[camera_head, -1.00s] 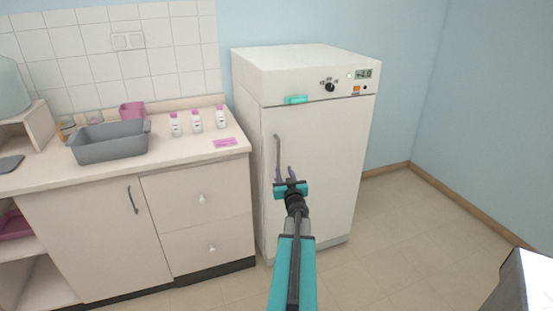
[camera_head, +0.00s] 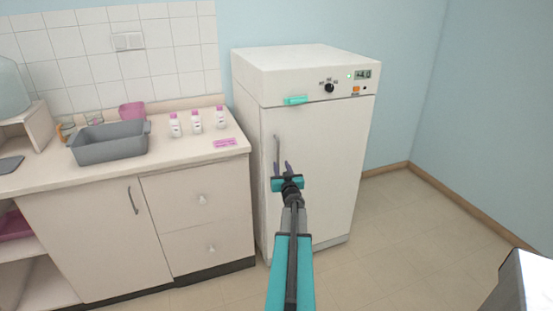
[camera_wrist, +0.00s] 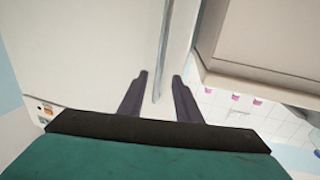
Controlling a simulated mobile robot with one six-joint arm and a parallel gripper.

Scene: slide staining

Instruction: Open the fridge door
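The white fridge (camera_head: 325,170) stands right of the counter, and its door is shut. Its vertical grey handle (camera_head: 277,150) is near the door's left edge. My gripper (camera_head: 282,168) is at the lower part of the handle, with its dark fingers apart. In the wrist view, my gripper (camera_wrist: 159,84) is open, and the handle (camera_wrist: 162,55) runs into the gap between the fingers, with space visible on both sides. I cannot tell how deep the handle sits between them. The lower end of the handle is hidden by my gripper in the head view.
A counter (camera_head: 90,175) with drawers stands close left of the fridge. The floor (camera_head: 400,225) to the right of the fridge is clear.

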